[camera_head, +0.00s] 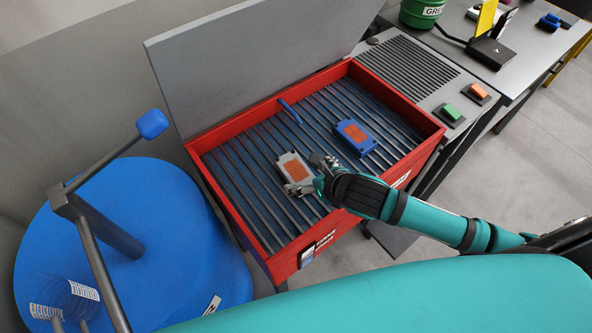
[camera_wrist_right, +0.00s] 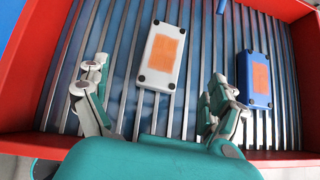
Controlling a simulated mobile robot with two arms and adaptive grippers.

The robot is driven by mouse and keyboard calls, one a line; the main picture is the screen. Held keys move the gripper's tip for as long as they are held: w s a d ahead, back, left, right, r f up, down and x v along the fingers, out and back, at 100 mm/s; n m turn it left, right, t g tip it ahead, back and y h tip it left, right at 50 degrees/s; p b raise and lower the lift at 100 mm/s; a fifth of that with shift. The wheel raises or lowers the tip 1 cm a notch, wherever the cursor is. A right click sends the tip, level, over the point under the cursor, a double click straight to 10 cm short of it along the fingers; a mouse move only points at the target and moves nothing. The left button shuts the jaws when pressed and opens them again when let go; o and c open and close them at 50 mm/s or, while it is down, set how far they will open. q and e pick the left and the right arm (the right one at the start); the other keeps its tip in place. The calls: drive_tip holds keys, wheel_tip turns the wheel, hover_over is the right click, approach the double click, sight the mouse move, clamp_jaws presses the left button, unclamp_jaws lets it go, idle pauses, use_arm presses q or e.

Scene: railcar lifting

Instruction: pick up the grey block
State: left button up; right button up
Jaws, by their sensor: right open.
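The grey block (camera_head: 292,168) lies on the slatted bed of the red tray, with an orange patch on its top. In the right wrist view the grey block (camera_wrist_right: 162,56) lies flat, slightly tilted, ahead of and between the open fingers. My right gripper (camera_head: 312,176) is just right of the block in the head view, partly over the tray. It is open and empty in the right wrist view (camera_wrist_right: 152,92), with a finger on each side and no visible contact. My left gripper is not in view.
A blue block (camera_head: 355,137) with an orange patch lies to the right in the red tray (camera_head: 258,248). A blue handle (camera_head: 290,111) is near the back. A grey lid (camera_head: 255,62) stands behind. A large blue drum (camera_head: 130,230) with a crank is at left.

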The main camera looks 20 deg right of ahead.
sight(297, 171)
drive_tip(key=x, duration=0.5)
drive_tip(key=shift+w+f+p, duration=0.15)
drive_tip(key=shift+p, duration=0.15)
drive_tip(key=x, duration=0.1)
drive_tip(key=p+x, duration=0.1)
drive_tip(key=x, duration=0.1)
drive_tip(key=d+x, duration=0.1)
drive_tip(key=shift+w+a+f, duration=0.15)
drive_tip(key=shift+w+f, duration=0.05)
drive_tip(key=shift+f, duration=0.1)
drive_tip(key=shift+w+a+f, duration=0.1)
drive_tip(key=shift+w+f, duration=0.1)
drive_tip(key=shift+f, duration=0.05)
drive_tip(key=c, duration=1.5)
